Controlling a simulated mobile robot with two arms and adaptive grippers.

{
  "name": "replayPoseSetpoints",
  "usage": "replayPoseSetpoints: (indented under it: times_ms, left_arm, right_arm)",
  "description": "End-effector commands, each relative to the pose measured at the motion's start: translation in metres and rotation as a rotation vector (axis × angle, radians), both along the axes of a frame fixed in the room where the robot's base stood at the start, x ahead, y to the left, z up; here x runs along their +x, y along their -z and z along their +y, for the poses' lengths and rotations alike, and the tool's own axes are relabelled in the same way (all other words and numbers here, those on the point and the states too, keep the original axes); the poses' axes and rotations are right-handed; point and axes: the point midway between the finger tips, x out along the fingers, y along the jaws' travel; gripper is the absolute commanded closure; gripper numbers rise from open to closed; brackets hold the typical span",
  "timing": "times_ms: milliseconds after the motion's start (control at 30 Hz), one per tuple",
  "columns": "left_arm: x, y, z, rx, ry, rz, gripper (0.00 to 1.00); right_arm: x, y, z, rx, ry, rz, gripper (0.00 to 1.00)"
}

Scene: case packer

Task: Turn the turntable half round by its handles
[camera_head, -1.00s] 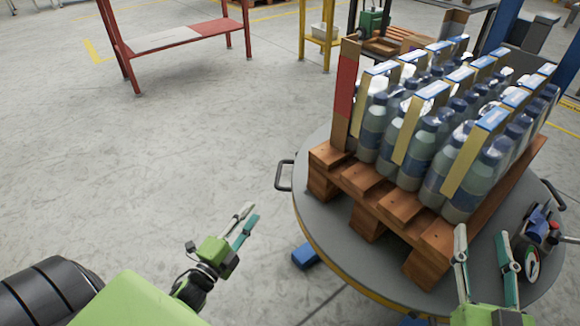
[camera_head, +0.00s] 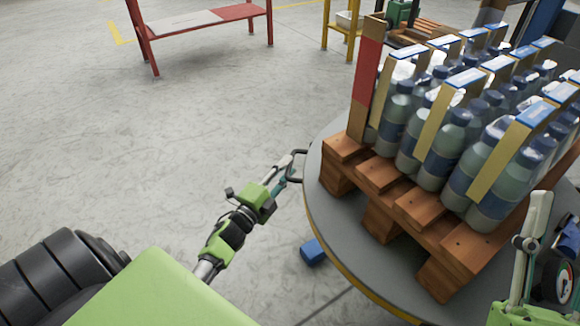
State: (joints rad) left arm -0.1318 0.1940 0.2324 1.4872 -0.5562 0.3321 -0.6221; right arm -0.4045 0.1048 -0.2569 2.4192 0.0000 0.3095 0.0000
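The round grey turntable (camera_head: 328,215) with a yellow lower rim fills the right side and carries a loaded wooden pallet (camera_head: 372,178). A dark loop handle (camera_head: 297,166) sticks out of its left edge. My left gripper (camera_head: 291,165) is at this handle, its pale and teal fingers apart on either side of the bar; a firm grip is not visible. My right gripper (camera_head: 535,215) is at the lower right above the turntable's near edge. Only one pale finger shows clearly, so its opening cannot be told. No handle shows beside it.
Bottles (camera_head: 440,150) with cardboard dividers stand on the pallet, with a red and brown upright board (camera_head: 365,85) at its corner. A blue block (camera_head: 313,251) is low by the rim. A red-framed bench (camera_head: 205,22) stands far back. The floor at left is clear.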

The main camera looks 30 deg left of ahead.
Motion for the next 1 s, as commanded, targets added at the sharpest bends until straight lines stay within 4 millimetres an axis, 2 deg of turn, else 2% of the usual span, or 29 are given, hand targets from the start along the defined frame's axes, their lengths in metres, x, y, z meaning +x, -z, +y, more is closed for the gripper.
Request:
replayPoseSetpoints:
  times_ms: [200,567,700,1000]
  left_arm:
    - [0.019,0.000,0.000,0.000,-0.001,0.000,0.72]
    - [0.023,-0.001,0.000,0.000,0.000,0.001,0.72]
    - [0.023,-0.001,0.000,0.000,-0.001,0.001,1.00]
    - [0.021,-0.001,0.000,-0.002,-0.004,0.002,1.00]
  right_arm:
    - [-0.017,-0.015,-0.003,0.031,-0.006,-0.104,0.60]
    - [-0.022,-0.019,-0.003,0.040,-0.008,-0.130,0.60]
    - [-0.022,-0.019,-0.003,0.039,-0.008,-0.129,0.60]
    - [-0.021,-0.018,-0.003,0.038,-0.008,-0.124,0.60]
